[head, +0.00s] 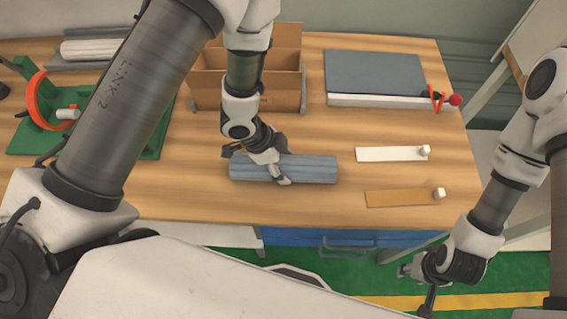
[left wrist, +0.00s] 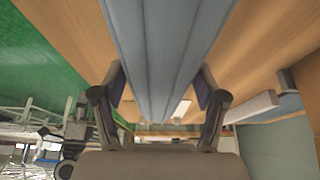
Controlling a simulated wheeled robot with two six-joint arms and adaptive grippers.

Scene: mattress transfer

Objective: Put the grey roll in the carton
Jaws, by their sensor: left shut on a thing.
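The grey roll (head: 315,168) is a long ribbed blue-grey bar lying crosswise near the front of the wooden table. My left gripper (head: 272,171) reaches down over it and is shut on it left of its middle. In the left wrist view the roll (left wrist: 165,50) runs between the two fingers of the left gripper (left wrist: 160,95). Whether it touches the table is hard to tell. The open brown carton (head: 285,93) stands behind it, partly hidden by my left arm. My right gripper (head: 416,285) hangs empty beyond the table's front edge, fingers apart.
A grey-topped white slab (head: 375,75) lies at the back right. A white strip (head: 390,154) and a tan strip (head: 400,197) lie right of the roll. A green stand with an orange ring (head: 38,100) is at the left, near a pale roll (head: 90,49).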

